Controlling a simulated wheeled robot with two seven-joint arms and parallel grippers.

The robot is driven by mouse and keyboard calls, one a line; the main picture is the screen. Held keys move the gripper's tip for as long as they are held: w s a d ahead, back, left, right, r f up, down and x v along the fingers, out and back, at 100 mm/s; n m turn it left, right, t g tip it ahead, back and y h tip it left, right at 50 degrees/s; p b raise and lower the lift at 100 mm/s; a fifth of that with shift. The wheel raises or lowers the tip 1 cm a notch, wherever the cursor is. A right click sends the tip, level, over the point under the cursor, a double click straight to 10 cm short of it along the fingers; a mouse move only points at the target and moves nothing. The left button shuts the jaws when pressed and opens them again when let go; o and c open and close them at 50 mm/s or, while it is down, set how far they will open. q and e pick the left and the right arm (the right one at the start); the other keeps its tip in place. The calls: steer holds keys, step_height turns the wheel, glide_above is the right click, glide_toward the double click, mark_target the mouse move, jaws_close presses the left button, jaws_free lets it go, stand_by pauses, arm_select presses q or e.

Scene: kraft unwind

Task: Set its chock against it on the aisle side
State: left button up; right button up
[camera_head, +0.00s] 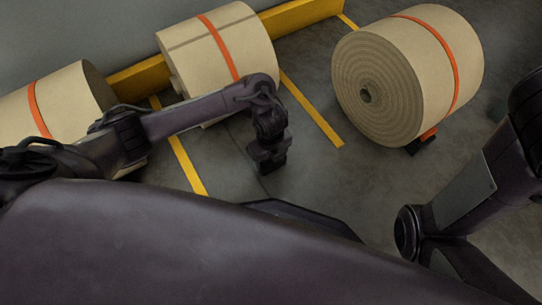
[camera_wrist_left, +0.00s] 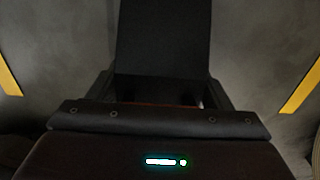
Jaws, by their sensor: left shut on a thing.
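My left gripper (camera_head: 268,163) hangs over the bare floor between two yellow floor lines, in front of the middle paper roll (camera_head: 232,52) and apart from it. In the left wrist view a dark, flat-faced block, seemingly a chock (camera_wrist_left: 163,38), sits between the jaws, which are shut on it. A thin reddish strip shows at its near end. The middle roll is kraft brown with an orange band, and my left arm hides part of its lower side. Only links of my right arm show; its gripper is out of view.
A right-hand roll (camera_head: 393,85) has a black and orange chock (camera_head: 420,144) at its lower side. Another roll (camera_head: 62,100) lies at the left. A yellow barrier (camera_head: 140,76) runs behind the rolls.

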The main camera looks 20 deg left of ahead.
arm_select(q)
steer(key=o, duration=1.2)
steer(key=shift+c, duration=0.2)
step_height(320, 180, up, 7)
steer(key=p, duration=0.6)
steer(key=shift+r, duration=0.2)
steer(key=shift+r+p, duration=0.3)
steer(key=shift+p, duration=0.2)
